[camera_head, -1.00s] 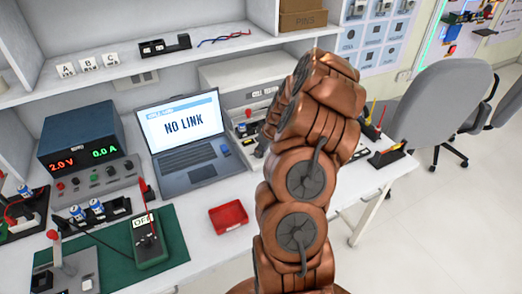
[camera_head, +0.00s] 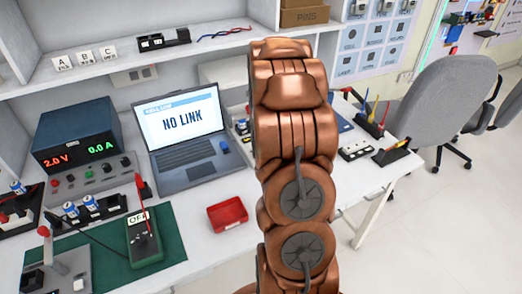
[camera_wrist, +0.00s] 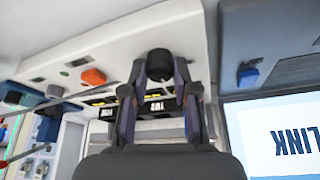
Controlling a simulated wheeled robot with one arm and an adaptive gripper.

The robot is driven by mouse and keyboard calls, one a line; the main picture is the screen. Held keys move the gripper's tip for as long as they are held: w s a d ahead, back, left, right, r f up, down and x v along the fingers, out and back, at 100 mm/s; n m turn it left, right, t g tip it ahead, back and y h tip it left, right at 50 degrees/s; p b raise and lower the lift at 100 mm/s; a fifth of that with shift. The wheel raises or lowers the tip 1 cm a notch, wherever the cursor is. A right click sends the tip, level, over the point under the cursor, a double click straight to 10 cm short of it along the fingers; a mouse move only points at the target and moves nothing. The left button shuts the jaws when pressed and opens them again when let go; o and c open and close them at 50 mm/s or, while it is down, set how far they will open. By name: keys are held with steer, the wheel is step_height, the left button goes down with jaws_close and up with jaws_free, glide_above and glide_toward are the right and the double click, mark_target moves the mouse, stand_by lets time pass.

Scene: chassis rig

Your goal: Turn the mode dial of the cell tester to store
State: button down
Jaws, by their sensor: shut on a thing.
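In the wrist view, the cell tester appears as a pale box (camera_wrist: 60,58) seen upside down. A black round dial (camera_wrist: 160,60) stands out from it. My gripper (camera_wrist: 159,84) has its two fingers closed on either side of the dial. A dark label strip with pale letters (camera_wrist: 154,106) shows behind the fingers, too small and partly covered to read. The dial's setting cannot be told. In the head view, a corner of a pale box (camera_head: 224,71) shows behind the laptop; my arm hides the rest of it, the dial and my gripper.
A laptop (camera_head: 183,158) reading NO LINK stands left of my arm. A red tray (camera_head: 227,214) lies in front of it. A power supply (camera_head: 78,143), a green mat (camera_head: 172,245) and a meter marked OFF (camera_head: 145,246) are at left. A shelf runs above.

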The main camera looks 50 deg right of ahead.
steer(key=m+g+b, duration=0.1)
steer(key=m, duration=0.2)
steer(key=m+g+h+b, duration=0.1)
steer(key=m+b, duration=0.1)
steer(key=m, duration=0.1)
steer(key=shift+w+f+h, duration=0.1)
steer(key=shift+w+h, duration=0.05)
steer(key=shift+h, duration=0.15)
steer(key=m+g+b, duration=0.1)
steer(key=m+b, duration=0.1)
steer(key=m, duration=0.1)
steer(key=shift+m, duration=0.3)
steer(key=shift+w+m+g+b, duration=0.1)
steer(key=shift+m+g+b, duration=0.5)
steer(key=shift+m, duration=0.5)
steer(key=shift+a, duration=0.1)
steer(key=c, duration=0.9)
jaws_free()
steer(key=shift+r, duration=0.2)
